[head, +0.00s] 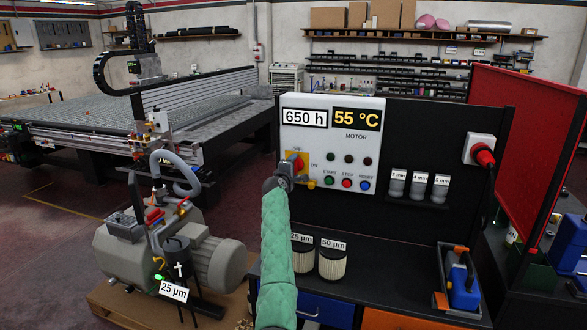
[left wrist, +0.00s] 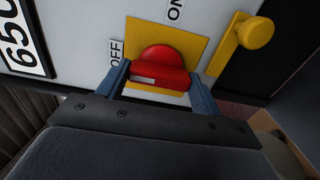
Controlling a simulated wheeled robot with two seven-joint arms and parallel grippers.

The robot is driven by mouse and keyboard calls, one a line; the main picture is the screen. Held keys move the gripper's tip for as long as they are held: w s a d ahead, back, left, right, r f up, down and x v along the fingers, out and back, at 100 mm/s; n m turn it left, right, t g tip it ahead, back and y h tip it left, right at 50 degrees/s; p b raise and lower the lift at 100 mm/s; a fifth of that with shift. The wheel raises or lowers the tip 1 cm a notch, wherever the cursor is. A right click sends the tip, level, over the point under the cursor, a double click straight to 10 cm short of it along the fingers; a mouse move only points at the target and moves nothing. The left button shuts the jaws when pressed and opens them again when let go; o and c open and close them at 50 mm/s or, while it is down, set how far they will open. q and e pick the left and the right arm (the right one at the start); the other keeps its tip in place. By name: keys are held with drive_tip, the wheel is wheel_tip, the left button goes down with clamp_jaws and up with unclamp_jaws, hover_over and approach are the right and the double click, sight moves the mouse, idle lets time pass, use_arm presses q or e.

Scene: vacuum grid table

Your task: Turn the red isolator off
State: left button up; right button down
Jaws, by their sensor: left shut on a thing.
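The red isolator (head: 298,163) is a round knob with a raised grip bar on a yellow plate, at the left of the white control panel (head: 368,112). In the left wrist view the red isolator (left wrist: 161,66) sits between my fingers, with the OFF label (left wrist: 116,52) on its left and the ON label (left wrist: 176,9) above right. A pale mark shows on the bar's left part, on the OFF side. My left gripper (head: 284,178) is shut on the isolator, one finger on each side; in the left wrist view it shows close up (left wrist: 160,88). My right gripper is out of view.
A yellow bracket with a round knob (left wrist: 256,33) sticks out close beside the isolator. Start, stop and reset buttons (head: 347,183) are to its right. Filters (head: 332,262) stand below, and a grey pump (head: 205,255) stands to the left.

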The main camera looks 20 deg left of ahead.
use_arm(q)
drive_tip(key=shift+f, duration=0.1)
drive_tip(key=o, duration=1)
drive_tip(key=shift+s, duration=0.1)
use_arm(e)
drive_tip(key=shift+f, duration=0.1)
use_arm(q)
drive_tip(key=shift+s+a+b, duration=0.15)
drive_tip(key=shift+s+b, duration=1.2)
drive_tip(key=shift+s, duration=2.45)
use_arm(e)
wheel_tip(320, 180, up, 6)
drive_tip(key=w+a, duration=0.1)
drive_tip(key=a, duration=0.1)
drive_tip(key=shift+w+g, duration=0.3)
